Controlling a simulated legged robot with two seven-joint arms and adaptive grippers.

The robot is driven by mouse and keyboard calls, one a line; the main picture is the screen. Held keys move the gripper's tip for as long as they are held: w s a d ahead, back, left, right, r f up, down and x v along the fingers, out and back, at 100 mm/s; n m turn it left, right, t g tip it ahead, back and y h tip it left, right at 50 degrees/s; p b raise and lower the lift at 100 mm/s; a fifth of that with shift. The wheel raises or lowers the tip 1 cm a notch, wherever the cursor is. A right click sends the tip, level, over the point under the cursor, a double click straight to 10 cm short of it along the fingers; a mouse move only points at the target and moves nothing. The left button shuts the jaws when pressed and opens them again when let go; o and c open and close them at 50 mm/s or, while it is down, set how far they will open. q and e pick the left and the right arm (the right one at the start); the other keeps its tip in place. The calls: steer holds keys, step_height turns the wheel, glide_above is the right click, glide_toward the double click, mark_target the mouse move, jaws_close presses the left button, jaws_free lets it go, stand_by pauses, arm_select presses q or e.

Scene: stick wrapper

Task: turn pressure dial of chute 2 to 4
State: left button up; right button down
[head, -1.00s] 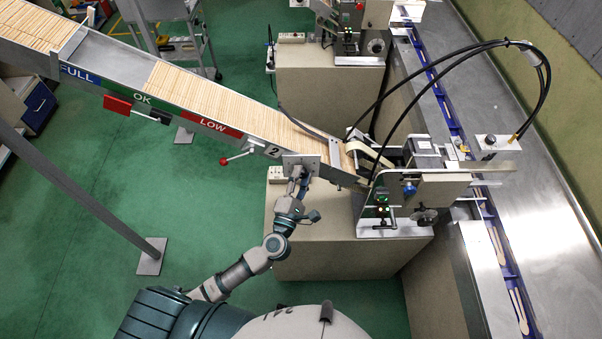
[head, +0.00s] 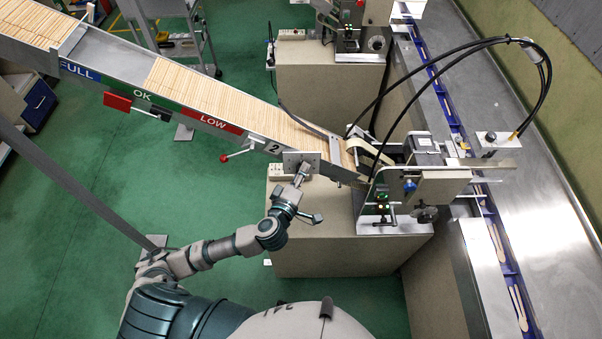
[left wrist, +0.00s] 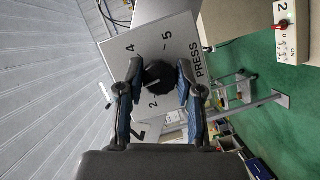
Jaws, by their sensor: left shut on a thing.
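Chute 2 (head: 245,140) slopes down across the head view, filled with pale sticks and marked with a "2". A grey plate (head: 312,158) hangs on its near side by the lower end. In the left wrist view the plate (left wrist: 198,45) carries a round black pressure dial (left wrist: 160,78), with "2", "4", "5" and "PRESS" readable around it. My left gripper (left wrist: 159,82) is shut on the dial, one finger on each side. The dial's exact setting is hard to read. In the head view the left gripper (head: 300,178) is at the plate, which hides the dial.
A red-knobbed lever (head: 224,158) sticks out below the chute. A beige cabinet (head: 310,250) stands beside my left forearm. The feeding machine (head: 415,190) with black hoses is to the right. A red switch (left wrist: 283,24) shows in the wrist view.

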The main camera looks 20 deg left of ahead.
arm_select(q)
steer(key=m+g+y, duration=0.1)
steer(key=m, duration=0.2)
steer(key=m+g+y, duration=0.1)
steer(key=m+y, duration=0.1)
steer(key=m, duration=0.1)
steer(key=m+g+y, duration=0.1)
steer(key=m, duration=0.2)
steer(key=shift+d+f+m+y, duration=0.1)
steer(key=shift+f+m+y, duration=0.2)
steer(key=shift+y, duration=0.1)
steer(key=shift+r+g, duration=0.1)
steer(key=shift+g, duration=0.2)
stand_by(0.4)
steer(key=o, duration=1.1)
steer(key=shift+w, duration=0.15)
steer(key=shift+r, duration=0.1)
